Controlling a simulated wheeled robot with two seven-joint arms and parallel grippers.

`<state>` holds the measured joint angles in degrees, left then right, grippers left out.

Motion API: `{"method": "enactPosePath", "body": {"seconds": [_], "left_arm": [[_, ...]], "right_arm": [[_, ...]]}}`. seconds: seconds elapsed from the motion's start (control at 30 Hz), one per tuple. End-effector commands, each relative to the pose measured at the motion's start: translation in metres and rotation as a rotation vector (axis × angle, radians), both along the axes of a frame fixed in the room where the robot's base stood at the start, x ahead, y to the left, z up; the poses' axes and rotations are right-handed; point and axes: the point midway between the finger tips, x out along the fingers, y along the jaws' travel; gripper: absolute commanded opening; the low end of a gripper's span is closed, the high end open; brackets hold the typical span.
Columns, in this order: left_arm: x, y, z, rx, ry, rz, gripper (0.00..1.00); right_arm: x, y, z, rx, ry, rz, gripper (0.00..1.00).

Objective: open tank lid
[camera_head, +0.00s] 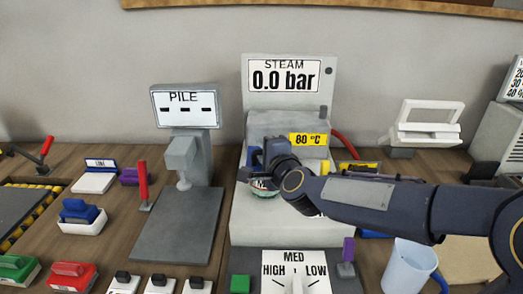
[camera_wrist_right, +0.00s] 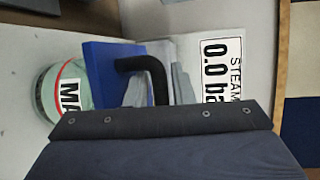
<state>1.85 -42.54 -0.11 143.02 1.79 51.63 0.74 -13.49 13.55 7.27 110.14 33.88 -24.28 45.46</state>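The steam unit (camera_head: 252,120) stands at the middle back with a display reading 0.0 bar. Its small greenish tank (camera_head: 264,190) shows low under my right gripper, mostly covered by it. In the right wrist view the tank (camera_wrist_right: 48,95) carries a MAX label at the left. A blue lid (camera_wrist_right: 103,75) with a black bent handle (camera_wrist_right: 147,70) shows beside the tank there; I cannot tell its tilt. My right gripper (camera_head: 268,163) is at the lid and tank. My left gripper is out of view.
A grey press under the PILE sign (camera_head: 184,97) stands left of the steam unit. A dial panel (camera_head: 295,270) is in front. A light blue cup (camera_head: 409,267) stands front right, below my right arm. A white iron-like device (camera_head: 425,128) sits back right.

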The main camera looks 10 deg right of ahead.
Motion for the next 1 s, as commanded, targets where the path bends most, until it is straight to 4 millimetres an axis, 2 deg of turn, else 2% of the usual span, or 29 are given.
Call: {"method": "enactPosePath", "body": {"seconds": [0.33, 0.5, 0.83, 1.0], "left_arm": [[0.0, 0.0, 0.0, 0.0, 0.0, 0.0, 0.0], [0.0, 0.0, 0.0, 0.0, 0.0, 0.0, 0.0], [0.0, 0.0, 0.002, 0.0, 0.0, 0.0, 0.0], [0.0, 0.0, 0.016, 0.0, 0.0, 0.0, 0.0]], "right_arm": [[0.005, 0.001, -0.001, -0.001, 0.0, 0.0, 0.2], [0.005, 0.001, -0.001, -0.001, 0.001, 0.0, 0.0], [0.005, 0.0, 0.0, -0.001, 0.004, -0.001, 0.0], [0.005, -0.01, 0.007, 0.006, 0.036, -0.003, 0.0]]}}
